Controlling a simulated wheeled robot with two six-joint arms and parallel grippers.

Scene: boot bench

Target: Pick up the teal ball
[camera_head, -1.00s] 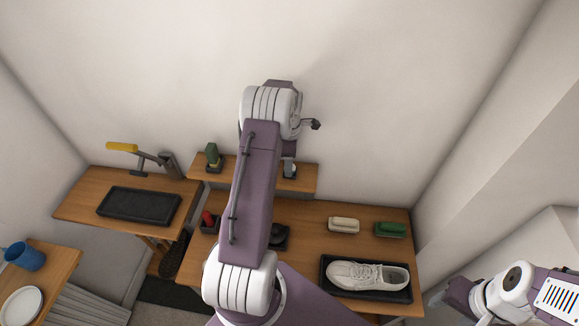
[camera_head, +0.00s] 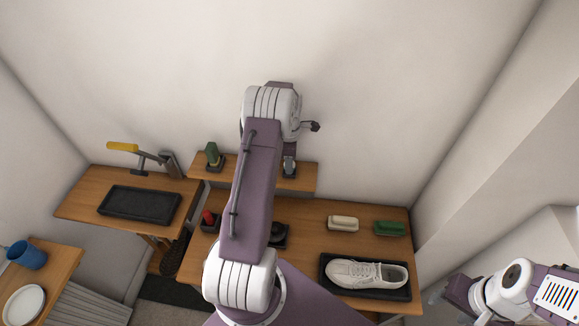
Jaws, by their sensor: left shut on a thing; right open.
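I cannot make out a teal ball in the head view. My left arm crosses the middle of the view, and its gripper (camera_head: 290,167) points down at the right part of the raised wooden shelf (camera_head: 308,183). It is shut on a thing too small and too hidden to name. My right gripper (camera_head: 452,294) is open at the lower right, apart from the bench, with its fingers hard to see.
A white shoe (camera_head: 366,273) lies in a black tray on the bench (camera_head: 310,218). A cream brush (camera_head: 343,223) and a green brush (camera_head: 389,228) lie behind it. A green item (camera_head: 212,152) stands on the shelf's left. Another black tray (camera_head: 140,204) is on the left table.

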